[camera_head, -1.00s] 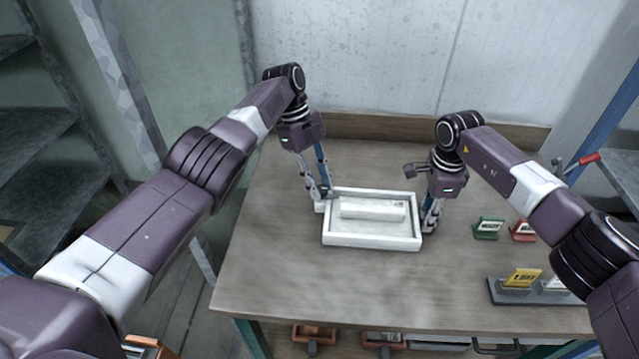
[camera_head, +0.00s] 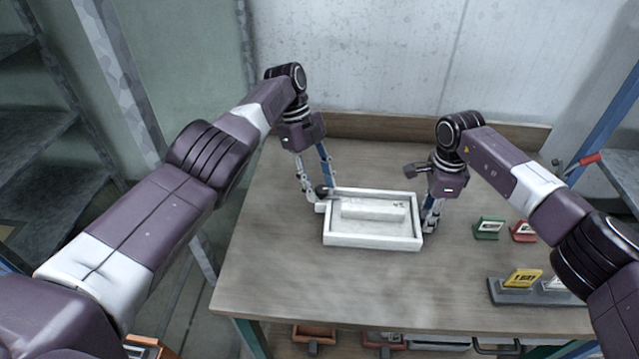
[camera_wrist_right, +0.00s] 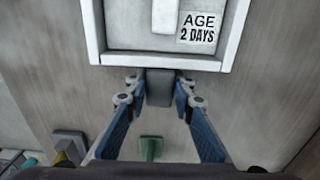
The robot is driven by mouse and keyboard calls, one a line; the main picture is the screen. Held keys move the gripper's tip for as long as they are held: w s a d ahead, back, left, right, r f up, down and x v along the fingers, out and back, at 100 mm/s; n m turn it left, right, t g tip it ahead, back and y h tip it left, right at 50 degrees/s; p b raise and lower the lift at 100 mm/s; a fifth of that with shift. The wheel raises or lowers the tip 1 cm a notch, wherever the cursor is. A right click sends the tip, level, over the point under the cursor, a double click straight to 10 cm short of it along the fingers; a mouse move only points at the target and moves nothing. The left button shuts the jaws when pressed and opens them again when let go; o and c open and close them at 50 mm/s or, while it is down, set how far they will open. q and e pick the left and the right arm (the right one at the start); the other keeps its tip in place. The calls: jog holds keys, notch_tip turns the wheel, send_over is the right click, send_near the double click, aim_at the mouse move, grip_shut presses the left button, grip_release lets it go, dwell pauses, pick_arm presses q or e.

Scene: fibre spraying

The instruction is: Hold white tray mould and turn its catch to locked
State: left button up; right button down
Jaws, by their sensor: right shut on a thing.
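The white tray mould (camera_head: 372,241) lies flat on the table, with a pale raised block (camera_head: 373,209) inside it. My right gripper (camera_head: 431,222) is at its right edge. In the right wrist view, my right gripper's fingers (camera_wrist_right: 158,92) are shut on a grey grip block (camera_wrist_right: 159,88) on the mould's rim. A label there reads "AGE 2 DAYS". My left gripper (camera_head: 321,193) is at the mould's back left corner, its fingers on either side of a small dark part. That part may be the catch; its setting and the finger contact are too small to tell.
Green (camera_head: 489,228) and red (camera_head: 523,231) label stands are to the right of the mould. A grey holder (camera_head: 515,292) with a yellow card (camera_head: 523,277) stands at the front right. The table (camera_head: 290,285) is clear in front of the mould.

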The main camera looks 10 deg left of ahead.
aim_at(319, 188)
pick_arm(q)
jog(key=shift+r, duration=0.1)
pick_arm(e)
jog(key=shift+d, duration=0.1)
pick_arm(q)
notch_tip(319, 188, up, 10)
dwell(0.4)
